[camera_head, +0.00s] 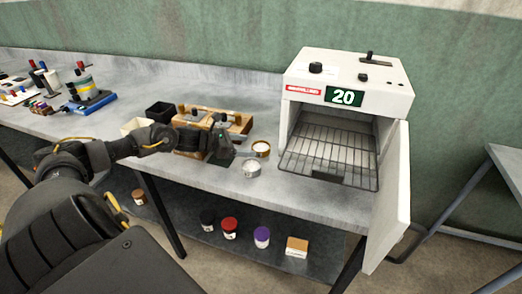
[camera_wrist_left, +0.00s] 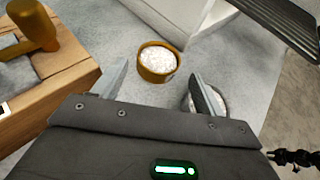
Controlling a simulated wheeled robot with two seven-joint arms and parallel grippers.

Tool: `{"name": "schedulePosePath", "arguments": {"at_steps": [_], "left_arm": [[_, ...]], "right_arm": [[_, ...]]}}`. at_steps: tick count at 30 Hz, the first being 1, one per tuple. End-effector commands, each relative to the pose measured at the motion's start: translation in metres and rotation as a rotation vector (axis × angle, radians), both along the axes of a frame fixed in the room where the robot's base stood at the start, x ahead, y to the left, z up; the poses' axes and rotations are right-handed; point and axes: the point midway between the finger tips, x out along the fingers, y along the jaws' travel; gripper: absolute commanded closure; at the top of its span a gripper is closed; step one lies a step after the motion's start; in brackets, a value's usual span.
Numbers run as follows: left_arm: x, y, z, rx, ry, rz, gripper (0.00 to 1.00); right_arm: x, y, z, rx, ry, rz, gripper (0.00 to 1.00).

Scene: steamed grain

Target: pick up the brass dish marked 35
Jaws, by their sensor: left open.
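A round brass dish (camera_head: 261,148) filled with white grain stands on the grey bench, left of the oven. It also shows in the left wrist view (camera_wrist_left: 158,62), just beyond and between my fingertips; no marking is legible on it. A silver-grey dish (camera_head: 252,169) with white contents stands nearer the bench's front edge. In the left wrist view, the right finger partly hides this grey dish (camera_wrist_left: 206,101). My left gripper (camera_head: 229,149) is open and empty, left of both dishes. Its two fingers (camera_wrist_left: 159,77) are apart and touch neither dish visibly. My right gripper is not seen.
A white oven (camera_head: 350,73) reading 20 has its door (camera_head: 393,195) open and a wire rack (camera_head: 330,157) inside. A wooden block (camera_head: 239,123) with tools lies behind my gripper. A black bin (camera_head: 160,111) stands farther left. Jars sit on the lower shelf.

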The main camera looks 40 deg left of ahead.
Motion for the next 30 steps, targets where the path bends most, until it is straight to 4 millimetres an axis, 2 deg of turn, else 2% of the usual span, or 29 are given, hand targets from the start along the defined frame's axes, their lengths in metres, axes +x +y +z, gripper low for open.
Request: {"name": "schedulePosePath", "arguments": {"at_steps": [5, 11, 15, 23, 30], "left_arm": [[0.008, -0.005, -0.001, -0.006, -0.002, 0.002, 0.28], [0.032, -0.017, -0.011, -0.005, -0.003, 0.002, 0.28], [0.041, -0.023, -0.017, -0.003, -0.002, 0.001, 0.28], [0.042, -0.023, -0.020, 0.000, 0.000, 0.000, 0.28], [0.042, -0.023, -0.020, 0.000, 0.000, 0.000, 0.60]], "right_arm": [[-0.001, 0.008, 0.006, 0.011, 0.000, -0.003, 0.64], [-0.002, 0.021, 0.019, 0.026, 0.001, -0.007, 0.64], [-0.002, 0.020, 0.021, 0.024, 0.001, -0.006, 0.64], [-0.002, 0.012, 0.020, 0.015, 0.002, -0.004, 0.64], [-0.002, 0.010, 0.020, 0.012, 0.003, -0.003, 0.64]]}}
